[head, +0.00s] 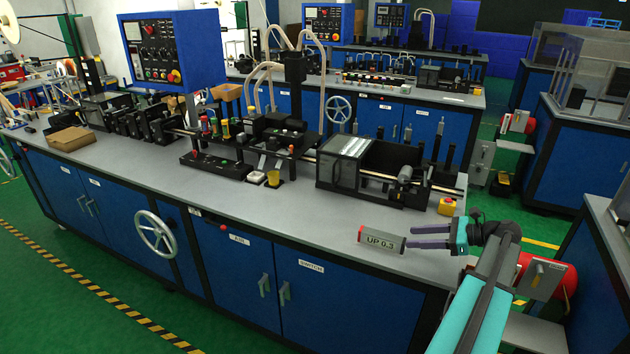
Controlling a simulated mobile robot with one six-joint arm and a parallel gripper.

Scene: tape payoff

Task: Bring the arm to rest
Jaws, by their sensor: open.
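My gripper (428,236) is at the right end of the near workbench, at the front edge of its grey top. Its two purple fingers point left and are apart. A grey block labelled "UP 0.3" (382,239), with a red end, is just left of the fingertips. The fingertips look close to its right end; I cannot tell whether they touch it. My teal arm reaches in from the lower right.
The near workbench (330,218) carries black machinery, a yellow and red button box (447,205) and a cardboard box (71,138). A handwheel (155,232) sticks out from its front. A red motor (543,275) is right of the bench. Green floor is open at front left.

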